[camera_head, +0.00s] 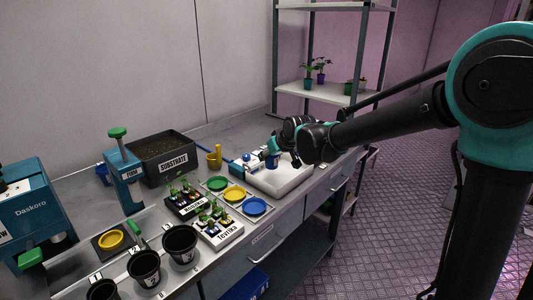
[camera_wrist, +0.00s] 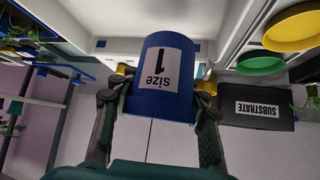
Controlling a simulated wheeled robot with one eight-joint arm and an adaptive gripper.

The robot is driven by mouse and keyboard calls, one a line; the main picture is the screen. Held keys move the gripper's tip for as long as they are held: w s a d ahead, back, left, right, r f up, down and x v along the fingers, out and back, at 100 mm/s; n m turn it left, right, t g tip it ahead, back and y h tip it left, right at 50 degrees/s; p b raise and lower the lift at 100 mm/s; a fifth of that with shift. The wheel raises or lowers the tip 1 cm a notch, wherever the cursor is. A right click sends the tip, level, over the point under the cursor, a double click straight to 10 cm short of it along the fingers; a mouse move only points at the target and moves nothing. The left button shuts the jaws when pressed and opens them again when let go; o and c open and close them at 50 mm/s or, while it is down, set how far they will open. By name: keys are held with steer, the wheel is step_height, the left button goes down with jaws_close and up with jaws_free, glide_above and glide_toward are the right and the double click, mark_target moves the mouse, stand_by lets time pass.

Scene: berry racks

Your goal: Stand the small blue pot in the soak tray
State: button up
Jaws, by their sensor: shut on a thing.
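The small blue pot (camera_wrist: 178,104) has a white label reading "size 1". My gripper (camera_wrist: 158,104) is shut on its sides, with one finger at each side in the wrist view. The label and the SUBSTRATE sign both appear upside down there, so the pot looks upright. In the head view the pot (camera_head: 272,161) is small and partly hidden by my gripper (camera_head: 280,153). It is over the white soak tray (camera_head: 283,184) at the back right of the bench. I cannot tell whether the pot's base touches the tray.
Green, yellow and blue dishes (camera_head: 254,207), seedling racks (camera_head: 219,234) and black pots (camera_head: 180,246) lie nearer. A substrate box (camera_head: 163,158) is at the back. Shelves (camera_head: 333,97) stand behind.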

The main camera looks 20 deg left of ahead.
mark_target(275, 166)
steer(key=shift+f, duration=2.8)
steer(key=shift+f, duration=0.55)
steer(key=o, duration=1.4)
steer(key=shift+v, duration=6)
